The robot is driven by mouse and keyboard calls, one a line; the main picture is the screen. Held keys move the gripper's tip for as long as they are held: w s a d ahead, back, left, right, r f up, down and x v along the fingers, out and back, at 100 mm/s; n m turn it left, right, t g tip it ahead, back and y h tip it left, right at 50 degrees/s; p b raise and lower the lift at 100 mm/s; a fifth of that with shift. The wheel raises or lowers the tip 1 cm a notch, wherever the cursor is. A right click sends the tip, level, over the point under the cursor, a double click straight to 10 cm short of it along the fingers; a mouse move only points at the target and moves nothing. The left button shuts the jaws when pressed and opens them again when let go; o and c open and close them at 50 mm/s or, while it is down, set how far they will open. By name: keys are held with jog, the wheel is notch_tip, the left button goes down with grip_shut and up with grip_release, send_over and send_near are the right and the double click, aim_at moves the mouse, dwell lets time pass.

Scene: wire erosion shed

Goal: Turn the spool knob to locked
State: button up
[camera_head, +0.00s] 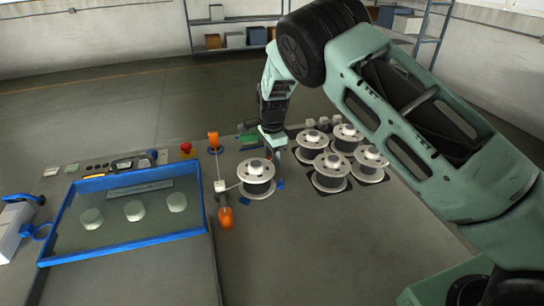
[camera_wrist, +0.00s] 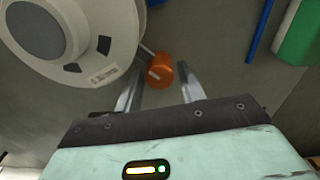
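An orange knob (camera_wrist: 160,71) with a pale mark shows in the wrist view, beside the white flange of a wire spool (camera_wrist: 124,50). My gripper (camera_wrist: 161,78) is open, with one finger on each side of the knob and gaps between. I cannot tell how far down the fingers reach around it. In the head view, my gripper (camera_head: 279,158) points down just behind and right of the single spool (camera_head: 257,178) on the bench; I cannot make out the knob there. No lock marking is readable.
Several more spools (camera_head: 330,172) stand close to the right of my gripper. Two orange parts (camera_head: 225,217) on a wire guide stand left of the single spool. A blue-framed tray (camera_head: 125,250) holds three pale discs. A green block (camera_wrist: 299,36) lies near the gripper.

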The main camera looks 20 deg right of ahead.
notch_tip(320, 180, up, 17)
jog(key=b, duration=0.4)
jog(key=shift+r, duration=0.2)
jog(key=shift+s, duration=0.1)
